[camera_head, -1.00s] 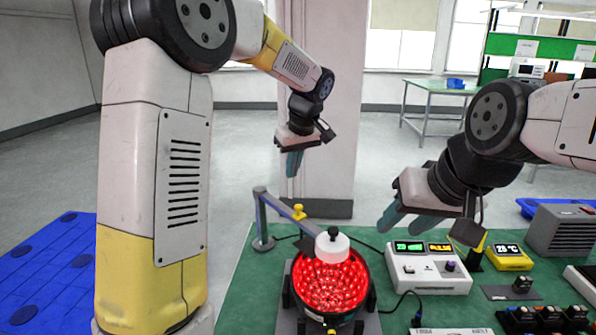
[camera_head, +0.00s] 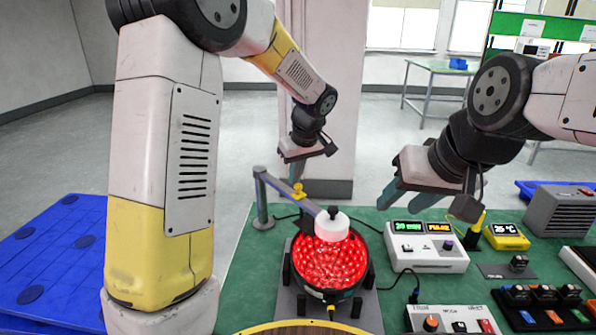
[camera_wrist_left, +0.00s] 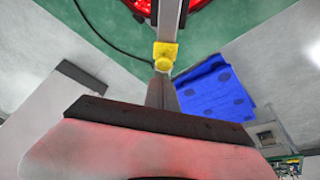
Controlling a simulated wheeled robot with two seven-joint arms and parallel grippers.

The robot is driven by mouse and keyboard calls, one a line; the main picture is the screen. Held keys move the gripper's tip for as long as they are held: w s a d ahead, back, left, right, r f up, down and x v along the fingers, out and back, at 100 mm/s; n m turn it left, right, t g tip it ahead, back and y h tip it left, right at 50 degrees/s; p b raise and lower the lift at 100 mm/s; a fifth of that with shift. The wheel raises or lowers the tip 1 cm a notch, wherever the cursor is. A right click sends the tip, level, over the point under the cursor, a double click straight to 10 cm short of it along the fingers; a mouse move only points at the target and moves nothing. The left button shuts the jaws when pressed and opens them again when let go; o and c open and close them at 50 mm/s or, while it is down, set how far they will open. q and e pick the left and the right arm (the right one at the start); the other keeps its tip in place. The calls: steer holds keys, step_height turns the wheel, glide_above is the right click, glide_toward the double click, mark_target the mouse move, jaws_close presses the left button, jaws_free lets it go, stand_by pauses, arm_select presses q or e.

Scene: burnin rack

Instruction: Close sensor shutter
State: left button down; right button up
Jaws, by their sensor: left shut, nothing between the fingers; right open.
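A grey arm (camera_head: 276,187) on a post carries a white round head (camera_head: 331,226) with a black knob above a bowl of red lights (camera_head: 330,262). A yellow piece (camera_head: 298,191) sits on the arm; I cannot tell for certain which part is the shutter. My left gripper (camera_head: 293,177) is shut and empty just above the yellow piece. In the left wrist view the yellow piece (camera_wrist_left: 165,53) shows just beyond the shut fingertips (camera_wrist_left: 160,82); contact cannot be told. My right gripper (camera_head: 428,202) is open and empty above the control box.
A white control box (camera_head: 427,258) with lit displays stands right of the bowl, with a yellow temperature display (camera_head: 506,237) beyond. A switch box (camera_head: 453,320) and cables lie at the front. Green mat (camera_head: 250,262) is bare left of the bowl. A blue pallet (camera_head: 55,255) lies at left.

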arm_select(q)
glide_above(314, 206)
stand_by(0.3)
steer(key=shift+s, duration=0.1)
